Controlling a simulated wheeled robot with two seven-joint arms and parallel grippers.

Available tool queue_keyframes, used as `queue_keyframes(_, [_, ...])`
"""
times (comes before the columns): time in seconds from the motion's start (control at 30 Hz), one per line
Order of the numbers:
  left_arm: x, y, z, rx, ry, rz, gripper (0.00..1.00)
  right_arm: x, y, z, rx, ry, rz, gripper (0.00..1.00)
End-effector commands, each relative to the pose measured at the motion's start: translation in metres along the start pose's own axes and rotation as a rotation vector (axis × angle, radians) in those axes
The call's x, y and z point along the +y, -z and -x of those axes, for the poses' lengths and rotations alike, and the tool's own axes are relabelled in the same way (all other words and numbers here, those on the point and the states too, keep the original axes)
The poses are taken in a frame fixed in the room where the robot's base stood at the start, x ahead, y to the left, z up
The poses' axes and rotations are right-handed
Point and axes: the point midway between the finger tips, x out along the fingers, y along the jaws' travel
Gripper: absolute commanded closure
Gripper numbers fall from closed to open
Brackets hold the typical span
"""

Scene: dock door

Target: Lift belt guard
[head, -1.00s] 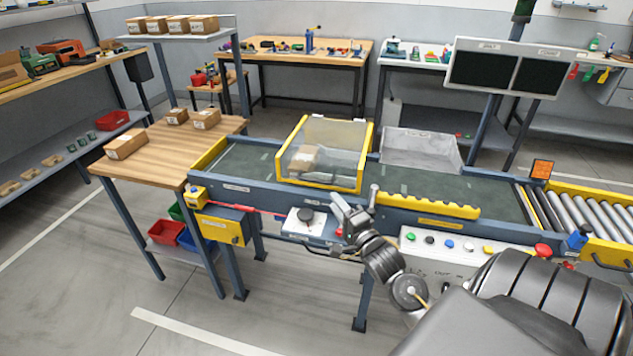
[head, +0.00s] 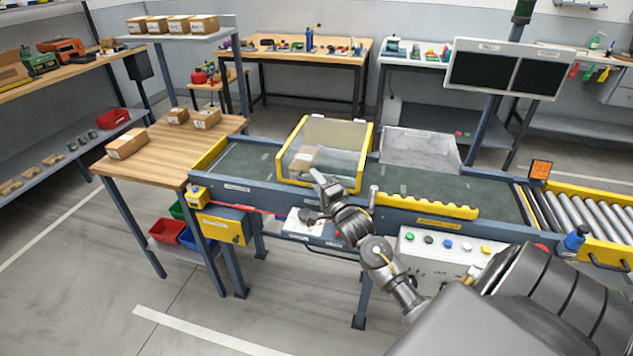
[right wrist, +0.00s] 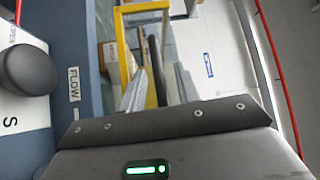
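The belt guard (head: 365,150) is a clear cover with a yellow frame, standing over the dark conveyor belt; it looks lowered. In the right wrist view the yellow guard frame (right wrist: 128,65) lies beyond the fingers (right wrist: 158,90). My left gripper is not in view.
A control box with a black knob (head: 306,215) is below the gripper. A button panel (head: 450,250) is on the conveyor front at right. A grey tray (head: 420,148) sits right of the guard. A wooden table (head: 150,155) with boxes stands left.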

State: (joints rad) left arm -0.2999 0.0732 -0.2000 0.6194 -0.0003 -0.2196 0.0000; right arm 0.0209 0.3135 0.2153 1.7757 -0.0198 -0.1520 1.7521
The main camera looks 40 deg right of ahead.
Motion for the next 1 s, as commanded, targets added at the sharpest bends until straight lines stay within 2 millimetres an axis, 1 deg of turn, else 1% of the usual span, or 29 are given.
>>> queue_keyframes(0.13, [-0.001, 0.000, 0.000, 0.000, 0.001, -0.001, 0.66, 0.000, 0.000, 0.000, 0.000, 0.000, 0.000, 0.68])
queue_keyframes(0.17, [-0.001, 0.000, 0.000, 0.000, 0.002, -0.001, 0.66, 0.000, 0.000, 0.000, 0.000, 0.000, 0.000, 0.69])
queue_keyframes(0.4, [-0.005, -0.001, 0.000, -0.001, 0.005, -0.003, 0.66, 0.000, 0.000, 0.000, -0.001, 0.000, 0.000, 1.00])
queue_keyframes(0.77, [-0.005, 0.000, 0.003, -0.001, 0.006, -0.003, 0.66, -0.002, -0.001, -0.001, -0.002, -0.003, -0.004, 1.00])
queue_keyframes(0.87, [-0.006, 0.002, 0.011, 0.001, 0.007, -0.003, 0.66, -0.010, -0.003, -0.006, -0.004, -0.011, -0.014, 1.00])
queue_keyframes(0.97, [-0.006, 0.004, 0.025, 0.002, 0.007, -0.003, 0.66, -0.022, -0.006, -0.015, -0.009, -0.028, -0.035, 1.00])
queue_keyframes(1.0, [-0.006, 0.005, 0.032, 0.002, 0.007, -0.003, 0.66, -0.029, -0.007, -0.020, -0.011, -0.037, -0.046, 1.00])
